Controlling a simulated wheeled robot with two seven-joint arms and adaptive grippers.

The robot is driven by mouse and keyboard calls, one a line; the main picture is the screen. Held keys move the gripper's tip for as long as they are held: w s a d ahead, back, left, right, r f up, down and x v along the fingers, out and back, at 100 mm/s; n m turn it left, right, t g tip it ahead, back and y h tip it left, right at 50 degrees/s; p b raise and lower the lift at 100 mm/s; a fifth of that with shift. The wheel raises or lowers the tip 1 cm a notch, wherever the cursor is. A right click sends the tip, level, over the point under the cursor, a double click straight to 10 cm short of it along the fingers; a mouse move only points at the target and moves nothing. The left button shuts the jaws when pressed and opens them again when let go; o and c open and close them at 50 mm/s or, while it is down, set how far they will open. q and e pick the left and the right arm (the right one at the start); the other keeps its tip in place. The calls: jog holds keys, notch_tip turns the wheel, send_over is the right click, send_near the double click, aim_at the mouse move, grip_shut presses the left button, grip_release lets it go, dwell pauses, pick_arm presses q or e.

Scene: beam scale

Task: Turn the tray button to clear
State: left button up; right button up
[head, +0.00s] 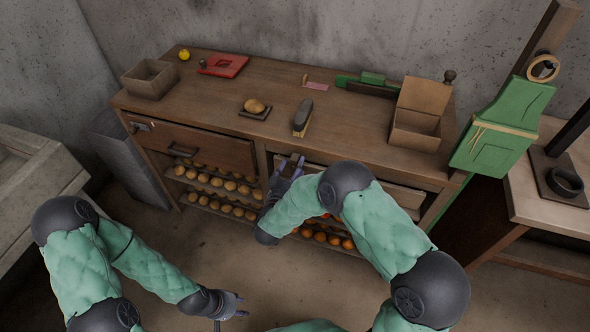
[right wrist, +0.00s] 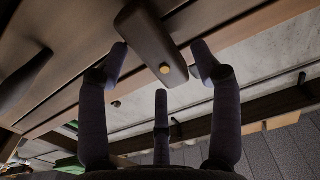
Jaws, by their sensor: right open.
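The tray button, a dark wooden bar with a brass screw (right wrist: 146,28), shows in the right wrist view. It lies crosswise over the edge of a wooden rail (right wrist: 75,100), its lower end reaching past the edge. My right gripper (right wrist: 160,62) is open, with fingertips on both sides of the button's lower end and a third finger below. I cannot tell whether they touch it. In the head view my right gripper (head: 285,177) is at the bench front, partly hidden by my arm. My left gripper (head: 229,306) is open and empty, low before the bench.
The wooden bench (head: 215,108) carries an open box (head: 150,78), a brush-like block (head: 302,118), a potato-like lump (head: 254,106) and a lidded box (head: 416,128). Racks of round produce (head: 225,185) sit below. A green stand (head: 492,140) is at right. The floor in front is clear.

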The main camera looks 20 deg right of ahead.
jog(key=shift+w+d, duration=0.2)
jog(key=shift+w, duration=0.05)
jog(key=c, duration=1.2)
jog(key=shift+o, duration=0.2)
